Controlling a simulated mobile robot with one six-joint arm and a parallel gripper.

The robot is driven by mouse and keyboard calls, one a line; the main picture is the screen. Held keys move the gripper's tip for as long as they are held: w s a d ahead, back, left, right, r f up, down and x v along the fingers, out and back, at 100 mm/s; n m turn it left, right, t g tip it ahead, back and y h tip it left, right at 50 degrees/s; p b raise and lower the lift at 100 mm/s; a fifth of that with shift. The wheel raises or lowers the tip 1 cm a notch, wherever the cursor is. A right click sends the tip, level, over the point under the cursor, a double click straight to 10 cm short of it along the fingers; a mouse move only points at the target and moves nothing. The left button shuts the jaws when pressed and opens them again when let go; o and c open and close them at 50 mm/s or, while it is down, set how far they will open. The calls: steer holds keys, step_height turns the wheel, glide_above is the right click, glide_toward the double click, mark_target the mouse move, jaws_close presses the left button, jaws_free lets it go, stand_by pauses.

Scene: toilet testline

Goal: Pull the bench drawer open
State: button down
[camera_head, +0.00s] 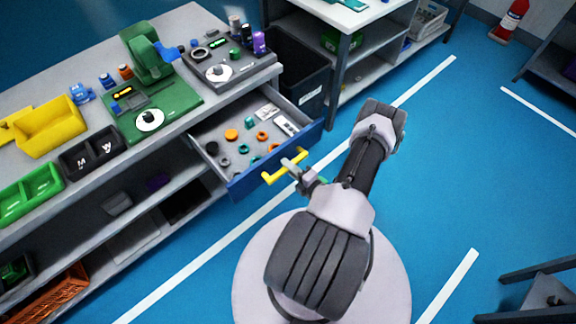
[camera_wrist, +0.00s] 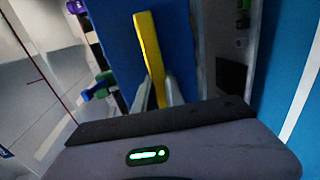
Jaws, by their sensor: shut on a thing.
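The bench drawer (camera_head: 229,147) stands pulled out from the bench, with its inside in view. It holds several small orange, green and dark parts and a white item. Its blue front (camera_head: 243,180) carries a yellow bar handle (camera_head: 284,167). My gripper (camera_head: 307,180) is at the handle and shut on it. In the wrist view the handle (camera_wrist: 149,50) runs down between the two fingers (camera_wrist: 158,98), against the blue drawer front (camera_wrist: 113,45). The fingertips are small in the head view.
The bench top (camera_head: 62,82) carries a yellow bin (camera_head: 45,128), green and black bins, a green fixture (camera_head: 150,60) and a dark tray (camera_head: 220,70). A dark bin (camera_head: 300,75) stands behind the drawer. Blue floor (camera_head: 450,150) is clear to the right.

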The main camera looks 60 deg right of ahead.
steer(key=c, duration=1.4)
jaws_free()
steer(key=p+v, duration=0.3)
steer(key=v, duration=1.4)
steer(key=shift+s, duration=0.15)
